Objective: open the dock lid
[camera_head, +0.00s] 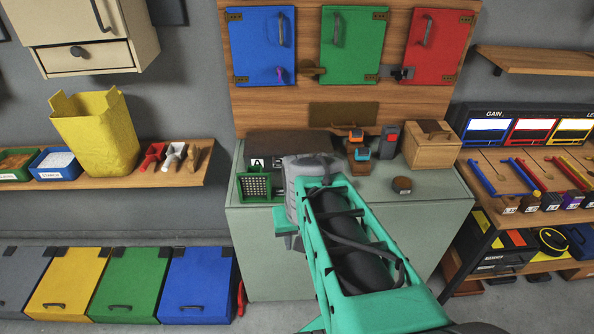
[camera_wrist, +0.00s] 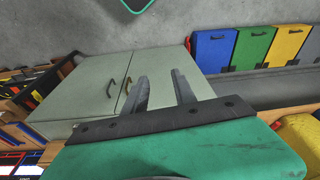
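No lid in view is clearly marked as the dock lid. A dark low box (camera_head: 290,145) with white letter labels, one reading A, stands on the cabinet top; my arm hides part of it. A wooden box (camera_head: 432,142) with a flat lid that looks shut stands at the right of the same top. My gripper (camera_wrist: 162,92) shows two grey fingers apart with nothing between them in the wrist view. They point toward the grey-green cabinet (camera_wrist: 112,88) with its door handles. In the head view my arm reaches over the cabinet front and the fingertips are hard to make out.
Blue (camera_head: 262,48), green (camera_head: 352,48) and red (camera_head: 440,46) doors hang on the wooden board above. A green basket (camera_head: 255,187), small devices and a round brown piece (camera_head: 402,185) are on the cabinet top. Coloured lidded bins (camera_head: 198,285) stand lower left.

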